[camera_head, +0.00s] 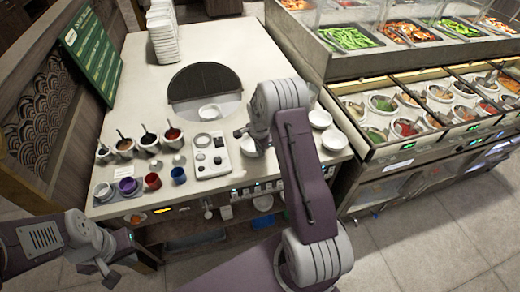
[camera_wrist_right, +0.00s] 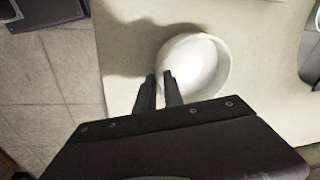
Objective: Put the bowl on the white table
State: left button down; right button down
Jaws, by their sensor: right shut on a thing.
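A white bowl (camera_wrist_right: 208,64) shows in the right wrist view, over the pale table. My right gripper (camera_wrist_right: 160,76) is shut on its near left rim. In the head view this bowl (camera_head: 250,148) is partly hidden below my right gripper (camera_head: 240,132), near the front of the white table (camera_head: 135,70). A shadow lies beside the bowl; I cannot tell if it touches the table. My left gripper (camera_head: 104,268) is low at the left, away from the table, and its finger gap is unclear.
More white bowls (camera_head: 320,117) stand right of my right arm, and one bowl (camera_head: 209,112) sits by the dark round opening (camera_head: 203,80). Stacked white containers (camera_head: 163,40) stand behind.

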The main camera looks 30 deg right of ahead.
jog(key=shift+s+f, duration=0.1)
jog(key=c, duration=1.5)
grip_release()
jog(key=shift+o, duration=0.2)
notch_tip(320, 180, up, 12)
jog(key=s+a, duration=0.1)
jog(key=s, duration=0.1)
jog(key=s+a+n, duration=0.6)
jog(key=s+n, duration=0.2)
jog(key=s, duration=0.2)
jog(key=s+a+f+n+y, duration=0.1)
jog(key=s+a+n, duration=0.6)
jog(key=s+n, duration=0.1)
jog(key=shift+s+a+f+n, duration=0.2)
jog(key=shift+s+a+n, duration=0.15)
jog(key=shift+s, duration=0.5)
